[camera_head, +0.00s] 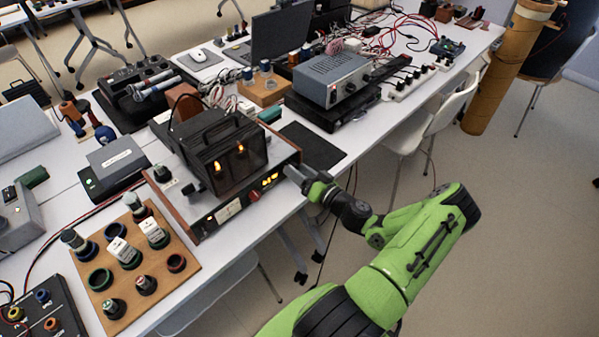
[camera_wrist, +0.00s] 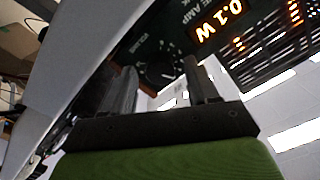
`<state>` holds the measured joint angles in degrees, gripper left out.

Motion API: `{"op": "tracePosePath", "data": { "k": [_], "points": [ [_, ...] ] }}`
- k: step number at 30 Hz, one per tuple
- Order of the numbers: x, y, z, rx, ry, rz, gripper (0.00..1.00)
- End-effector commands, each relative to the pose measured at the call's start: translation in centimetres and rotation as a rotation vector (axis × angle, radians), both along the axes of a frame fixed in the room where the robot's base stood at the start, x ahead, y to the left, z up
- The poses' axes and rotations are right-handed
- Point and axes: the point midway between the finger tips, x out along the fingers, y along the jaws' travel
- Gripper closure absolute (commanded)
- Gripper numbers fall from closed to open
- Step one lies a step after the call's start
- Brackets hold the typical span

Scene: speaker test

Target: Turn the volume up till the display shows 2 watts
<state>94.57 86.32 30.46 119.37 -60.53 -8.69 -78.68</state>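The tube amplifier (camera_head: 246,205), with glowing tubes behind a dark cage, stands near the table's front edge in the head view. Its lit display (camera_head: 270,181) is at the right of the front panel. In the wrist view the display (camera_wrist: 220,18) reads 0.1 W. A dark round volume knob (camera_wrist: 158,73) with pale scale marks shows beside the display. My gripper (camera_wrist: 160,67) has its two fingers apart, one on each side of the knob in this view. I cannot tell whether they touch it. In the head view my gripper (camera_head: 293,174) is at the panel's right end and hides the knob.
A wooden board (camera_head: 150,268) with several knobs and rings lies left of the amplifier. A grey power supply (camera_head: 330,78) and a black mat (camera_head: 312,146) are to its right. A white chair (camera_head: 430,125) stands beside the table; the floor on the right is open.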

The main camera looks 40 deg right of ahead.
Motion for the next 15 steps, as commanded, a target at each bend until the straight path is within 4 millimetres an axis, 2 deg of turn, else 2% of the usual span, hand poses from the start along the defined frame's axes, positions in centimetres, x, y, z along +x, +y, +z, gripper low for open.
{"op": "tracePosePath", "data": {
  "k": [8,11,15],
  "points": [
    [-0.3,0.0,0.0,0.001,0.001,0.001,0.42],
    [-1.9,-0.1,0.0,0.001,0.002,-0.003,0.42],
    [-5.7,-0.3,0.1,0.002,0.003,-0.006,0.42]
  ]
}}
